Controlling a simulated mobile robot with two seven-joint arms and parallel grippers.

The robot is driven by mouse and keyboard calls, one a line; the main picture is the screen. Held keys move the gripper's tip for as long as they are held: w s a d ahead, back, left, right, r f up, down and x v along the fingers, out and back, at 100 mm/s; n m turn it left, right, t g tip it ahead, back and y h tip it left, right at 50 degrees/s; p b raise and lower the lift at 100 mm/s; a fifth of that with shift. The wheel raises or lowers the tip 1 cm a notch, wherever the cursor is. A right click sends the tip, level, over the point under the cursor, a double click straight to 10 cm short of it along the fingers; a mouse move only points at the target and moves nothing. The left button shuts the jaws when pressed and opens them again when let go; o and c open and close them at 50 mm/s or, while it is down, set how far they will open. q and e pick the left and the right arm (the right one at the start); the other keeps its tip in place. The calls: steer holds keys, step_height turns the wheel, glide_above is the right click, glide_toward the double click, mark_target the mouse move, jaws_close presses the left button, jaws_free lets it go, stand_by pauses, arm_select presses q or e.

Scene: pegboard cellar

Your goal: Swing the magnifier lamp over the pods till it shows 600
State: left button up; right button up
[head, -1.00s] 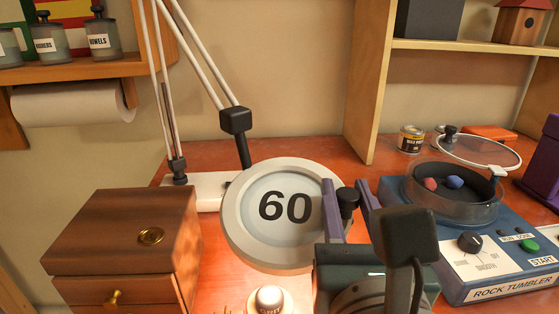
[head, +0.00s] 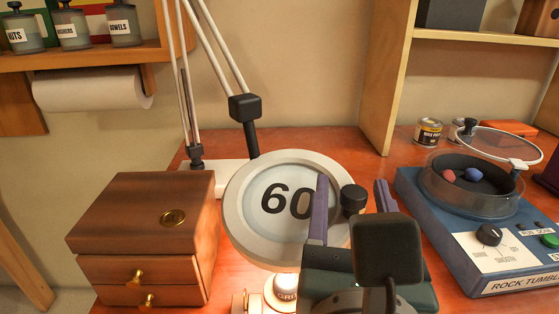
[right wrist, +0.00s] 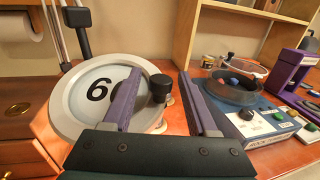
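The magnifier lamp (head: 243,107) has a white arm and a round pale head (head: 240,236) whose lens shows 60. The head also shows in the right wrist view (right wrist: 62,122), where one purple finger covers part of the number. A dark knob (head: 353,199) sticks out at the head's right rim. My right gripper (head: 352,182) is open, its purple fingers on either side of the knob, with gaps visible in the right wrist view (right wrist: 160,88). I cannot make out any pods. My left gripper is not in view.
A wooden drawer box (head: 140,225) stands left of the lamp. A white-topped container (head: 284,292) is partly hidden below the lamp head. The blue rock tumbler (head: 455,235) stands to the right, its clear lid raised. A small tin (head: 428,132) stands behind it.

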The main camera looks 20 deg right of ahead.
steer(key=b+v, duration=0.1)
steer(key=v, duration=0.9)
steer(key=shift+b, duration=0.35)
